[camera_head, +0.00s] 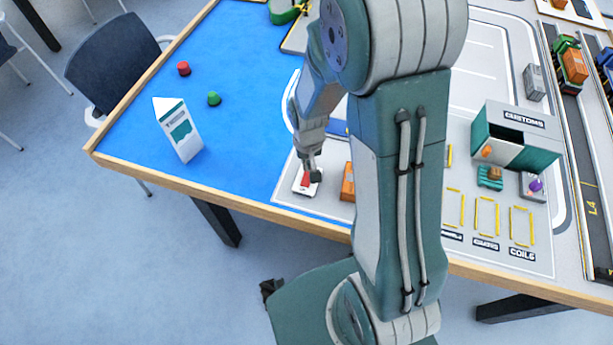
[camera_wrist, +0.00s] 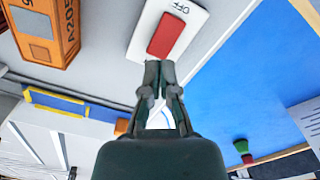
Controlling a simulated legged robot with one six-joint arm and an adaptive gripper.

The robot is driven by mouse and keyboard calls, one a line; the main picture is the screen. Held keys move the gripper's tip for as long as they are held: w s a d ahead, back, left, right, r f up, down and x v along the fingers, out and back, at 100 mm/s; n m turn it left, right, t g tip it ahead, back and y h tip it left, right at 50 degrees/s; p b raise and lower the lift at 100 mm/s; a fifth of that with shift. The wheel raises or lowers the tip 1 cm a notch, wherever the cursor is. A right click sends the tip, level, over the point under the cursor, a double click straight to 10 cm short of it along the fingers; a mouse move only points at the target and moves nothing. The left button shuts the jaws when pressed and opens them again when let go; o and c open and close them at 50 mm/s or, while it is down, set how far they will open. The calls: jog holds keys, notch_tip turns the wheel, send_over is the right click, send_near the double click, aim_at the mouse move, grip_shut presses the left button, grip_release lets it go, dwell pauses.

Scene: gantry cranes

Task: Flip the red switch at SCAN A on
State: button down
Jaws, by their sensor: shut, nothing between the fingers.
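The red switch (camera_wrist: 166,36) is a red rocker on a white plate (camera_wrist: 194,40). The letters OFF show on the plate beside the rocker in the wrist view. In the head view the red switch (camera_head: 304,180) sits near the table's front edge, partly hidden by my gripper (camera_head: 315,174). In the wrist view my gripper (camera_wrist: 160,75) is shut and empty, its fingertips close to the rocker's near end. I cannot tell whether they touch it. The SCAN A label is not readable.
An orange container (camera_head: 347,182) stands just right of the switch; it also shows in the wrist view (camera_wrist: 42,30). A white folded card (camera_head: 178,130), a red button (camera_head: 183,68) and a green one (camera_head: 214,99) stand on the blue area. A customs building (camera_head: 515,138) is at right.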

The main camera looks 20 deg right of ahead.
jog(key=shift+f, duration=1.35)
dwell(1.0)
jog(key=shift+r, duration=3.55)
